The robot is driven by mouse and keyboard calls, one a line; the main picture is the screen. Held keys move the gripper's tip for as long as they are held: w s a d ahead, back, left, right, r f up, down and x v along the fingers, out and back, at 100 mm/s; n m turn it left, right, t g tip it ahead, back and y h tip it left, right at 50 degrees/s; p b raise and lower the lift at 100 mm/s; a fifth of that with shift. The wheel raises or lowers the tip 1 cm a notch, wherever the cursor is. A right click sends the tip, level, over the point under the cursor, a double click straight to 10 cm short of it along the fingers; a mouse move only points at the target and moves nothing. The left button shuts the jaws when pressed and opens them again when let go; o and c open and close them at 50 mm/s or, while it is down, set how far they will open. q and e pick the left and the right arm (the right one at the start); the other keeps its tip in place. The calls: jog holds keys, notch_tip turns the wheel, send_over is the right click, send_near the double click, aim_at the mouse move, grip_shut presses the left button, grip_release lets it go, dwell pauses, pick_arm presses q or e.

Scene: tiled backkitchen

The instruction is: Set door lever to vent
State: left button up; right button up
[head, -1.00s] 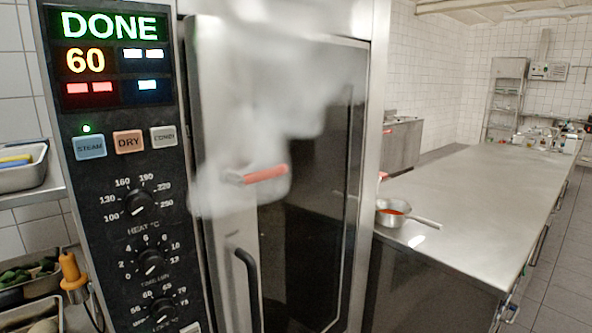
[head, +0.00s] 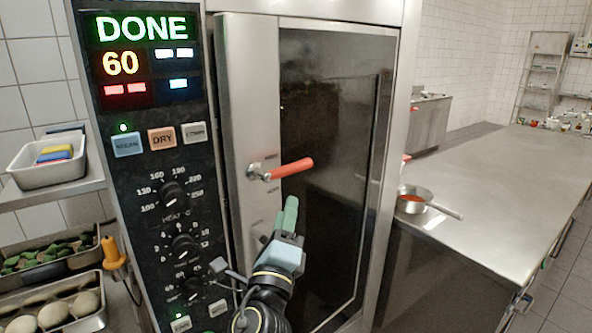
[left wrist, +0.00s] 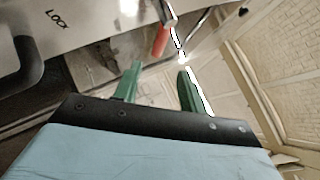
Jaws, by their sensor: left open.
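The door lever (head: 290,169) is a red handle on a metal pivot on the oven door's steel strip. It points right and slightly up, close to level. Small labels sit above and below it, too blurred to read in the head view. My left gripper (head: 289,216), with green fingers, is just below the lever, in front of the door, apart from it. In the left wrist view the gripper (left wrist: 160,72) is open and empty, and the red lever (left wrist: 160,40) shows beyond the gap between the fingertips. The word LOCK is readable on the door there. My right gripper is not in view.
The control panel (head: 165,190) left of the door reads DONE and 60, with a green light. A steel counter (head: 480,180) with a saucepan (head: 413,199) stands at right. Trays (head: 50,172) sit on shelves at left. The space before the door's right side is clear.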

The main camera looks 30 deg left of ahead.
aim_at(295, 171)
pick_arm(q)
jog(key=p+x, duration=0.3)
jog(key=x, duration=0.9)
jog(key=shift+w+a+r+p, duration=0.15)
jog(key=shift+w+p, duration=0.15)
jog(key=shift+w, duration=0.15)
grip_shut()
